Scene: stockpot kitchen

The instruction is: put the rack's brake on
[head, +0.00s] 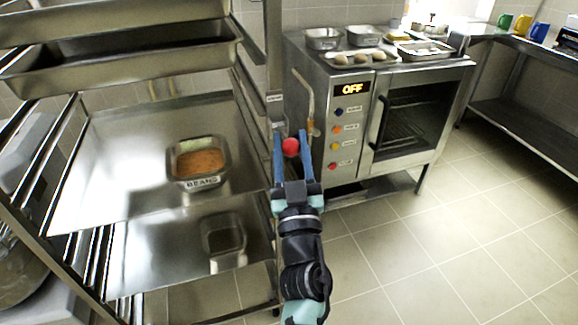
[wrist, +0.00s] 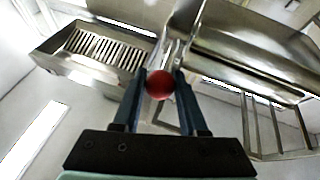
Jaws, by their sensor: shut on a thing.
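A red ball-shaped knob (head: 290,147) sits at the rack's right front post, and I take it for the brake's handle. My gripper (head: 291,143) is shut on it, one blue finger on each side. In the wrist view the red knob (wrist: 160,84) sits between the fingertips of my gripper (wrist: 159,88). The rack (head: 275,60) is a tall metal frame with trays on its left side. A small label is on the post above the knob. What the knob is joined to is mostly hidden.
A tray (head: 100,180) in the rack holds a pan labelled BEANS (head: 198,163). An oven (head: 370,120) showing OFF stands just right of the rack, with pans on top. A counter with mugs (head: 522,26) is at the far right. The tiled floor (head: 470,240) is clear.

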